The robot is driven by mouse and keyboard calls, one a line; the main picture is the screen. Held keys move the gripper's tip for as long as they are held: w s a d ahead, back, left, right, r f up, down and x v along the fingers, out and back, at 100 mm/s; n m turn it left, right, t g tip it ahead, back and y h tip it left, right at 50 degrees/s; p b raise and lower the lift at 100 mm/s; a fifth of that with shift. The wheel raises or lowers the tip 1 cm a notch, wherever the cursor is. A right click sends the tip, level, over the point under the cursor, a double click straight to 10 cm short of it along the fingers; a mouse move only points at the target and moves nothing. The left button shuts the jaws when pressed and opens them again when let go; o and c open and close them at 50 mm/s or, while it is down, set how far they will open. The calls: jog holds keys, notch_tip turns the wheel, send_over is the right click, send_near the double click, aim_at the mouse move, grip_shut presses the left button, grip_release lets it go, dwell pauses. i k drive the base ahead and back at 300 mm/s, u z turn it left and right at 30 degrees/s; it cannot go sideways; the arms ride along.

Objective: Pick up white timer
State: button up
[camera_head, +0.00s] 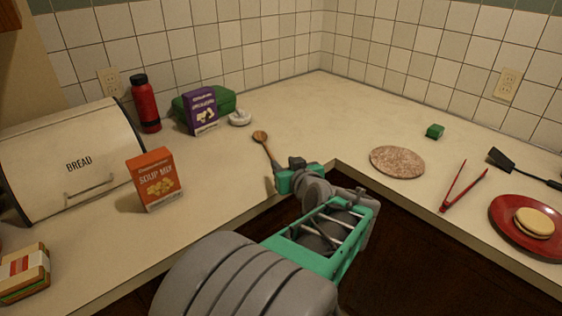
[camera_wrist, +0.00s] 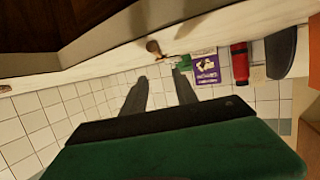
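The white timer (camera_head: 239,118) looks like a small, round white object lying on the counter in the head view, just right of the purple box and in front of the green container. I cannot make it out in the wrist view. My gripper shows in the wrist view (camera_wrist: 160,84) with its two dark fingers apart and nothing between them. In the head view my arm reaches over the counter's front edge near the inner corner, nearer to me and to the right of the timer. The fingertips are not clear there.
A wooden spoon (camera_head: 262,140) lies between timer and arm. A purple box (camera_head: 201,111), green container (camera_head: 222,101) and red bottle (camera_head: 145,104) stand left. An orange soup box (camera_head: 155,180) and bread box (camera_head: 70,160) are nearer.

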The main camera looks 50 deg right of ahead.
aim_at(247, 119)
jog(key=z, duration=1.4)
